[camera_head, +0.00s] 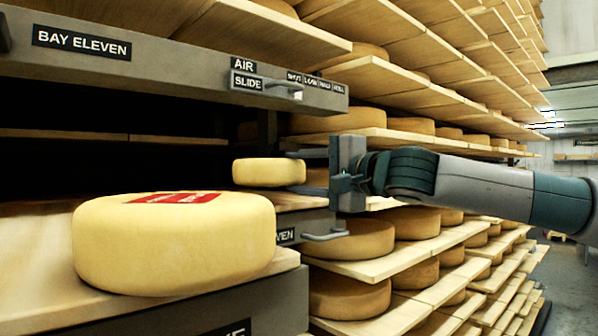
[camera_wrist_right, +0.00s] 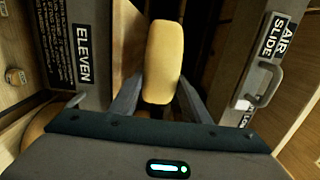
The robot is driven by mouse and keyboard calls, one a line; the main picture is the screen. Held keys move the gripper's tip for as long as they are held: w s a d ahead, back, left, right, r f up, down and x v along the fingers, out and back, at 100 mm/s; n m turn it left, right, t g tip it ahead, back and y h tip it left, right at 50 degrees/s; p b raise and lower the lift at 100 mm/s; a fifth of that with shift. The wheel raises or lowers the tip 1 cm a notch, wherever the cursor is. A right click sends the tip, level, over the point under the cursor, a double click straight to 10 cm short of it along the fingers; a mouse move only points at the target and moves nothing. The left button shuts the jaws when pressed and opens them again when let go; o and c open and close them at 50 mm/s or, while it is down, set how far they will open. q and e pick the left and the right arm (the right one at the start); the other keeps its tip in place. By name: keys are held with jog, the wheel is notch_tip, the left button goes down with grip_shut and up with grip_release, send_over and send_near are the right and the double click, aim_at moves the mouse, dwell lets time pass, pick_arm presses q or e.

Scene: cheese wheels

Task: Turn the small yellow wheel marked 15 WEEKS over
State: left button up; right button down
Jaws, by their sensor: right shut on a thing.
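The small yellow wheel (camera_head: 268,173) is at the inner end of the middle shelf in the head view, lying roughly level. It also shows edge-on in the right wrist view (camera_wrist_right: 163,62). My right gripper (camera_head: 308,166) reaches in from the right and is shut on the wheel's near side. In the wrist view its two fingers (camera_wrist_right: 160,98) flank the wheel's lower end. The wheel looks slightly above the board, but I cannot tell for sure. The 15 WEEKS mark is not visible. My left gripper is not in view.
A large yellow wheel with a red label (camera_head: 175,242) sits on the front board (camera_head: 38,285). The grey BAY ELEVEN beam (camera_head: 180,62) with its AIR SLIDE handle (camera_head: 285,88) runs above. A lower handle (camera_head: 327,232) sticks out below the gripper. Racks of cheeses fill the right.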

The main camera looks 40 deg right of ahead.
jog(key=shift+f+b, duration=0.55)
jog(key=shift+f, duration=0.95)
jog(key=shift+f, duration=0.1)
jog(key=shift+f+b, duration=0.2)
jog(key=shift+b, duration=0.15)
jog(key=c, duration=0.9)
grip_release()
jog(key=shift+s+a, duration=0.1)
jog(key=shift+s, duration=0.05)
jog(key=shift+f, duration=0.25)
jog(key=shift+s, duration=0.1)
